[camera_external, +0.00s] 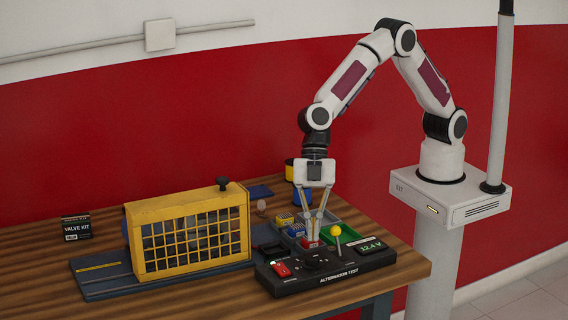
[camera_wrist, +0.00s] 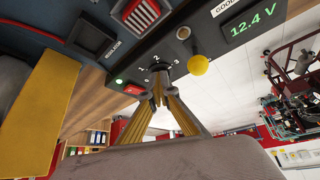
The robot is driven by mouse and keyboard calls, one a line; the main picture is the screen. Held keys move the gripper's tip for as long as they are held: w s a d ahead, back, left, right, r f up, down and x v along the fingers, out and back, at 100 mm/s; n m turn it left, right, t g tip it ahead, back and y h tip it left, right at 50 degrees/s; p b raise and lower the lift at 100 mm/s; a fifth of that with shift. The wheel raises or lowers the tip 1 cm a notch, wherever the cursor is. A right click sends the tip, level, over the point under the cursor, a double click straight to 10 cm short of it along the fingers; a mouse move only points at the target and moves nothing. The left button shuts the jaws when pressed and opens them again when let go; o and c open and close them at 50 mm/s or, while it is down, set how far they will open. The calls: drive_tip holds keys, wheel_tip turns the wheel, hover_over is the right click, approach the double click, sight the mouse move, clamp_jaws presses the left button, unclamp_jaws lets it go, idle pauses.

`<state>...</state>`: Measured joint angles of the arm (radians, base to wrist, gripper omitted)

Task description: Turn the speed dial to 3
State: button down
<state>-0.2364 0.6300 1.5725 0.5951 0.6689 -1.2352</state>
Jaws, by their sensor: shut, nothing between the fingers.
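The black speed dial (camera_wrist: 160,70) sits on the dark alternator test panel (camera_external: 345,274), with small white numbers including 2 and 3 around it in the wrist view. In the external view the dial (camera_external: 316,259) is a dark, low knob near the panel's middle. My gripper (camera_external: 312,240) points down with its fingertips together and empty, just above the dial's area. In the wrist view the fingertips (camera_wrist: 160,97) appear right at the dial and cover its near side. I cannot tell whether they touch it, or which number it points to.
A yellow ball-topped lever (camera_external: 336,231) rises right of the dial, beside the 12.4 V display (camera_external: 371,246). A red switch (camera_external: 282,269) is on the left. A yellow cage (camera_external: 190,235) stands further left, and trays of small boxes (camera_external: 290,222) lie behind.

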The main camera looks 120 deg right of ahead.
drive_tip(key=shift+r, duration=1.6)
drive_tip(key=s+d+r+m+t+h, duration=0.1)
drive_tip(key=s+d+r+m, duration=0.2)
drive_tip(key=s+d+r, duration=0.5)
drive_tip(key=s+d+r+m+h, duration=0.1)
drive_tip(key=s+d+r+m, duration=0.2)
drive_tip(key=s+d+r, duration=0.55)
drive_tip(key=s+d+f+m+h, duration=0.1)
drive_tip(key=s+d+m, duration=0.2)
drive_tip(key=s, duration=0.8)
drive_tip(key=s+d+f+m+t+h, duration=0.1)
drive_tip(key=s+d+f+m+h, duration=0.1)
drive_tip(key=s, duration=0.8)
drive_tip(key=shift+s+d+f+m+t, duration=0.2)
drive_tip(key=shift+s+d+m+t, duration=0.25)
drive_tip(key=shift+d, duration=0.85)
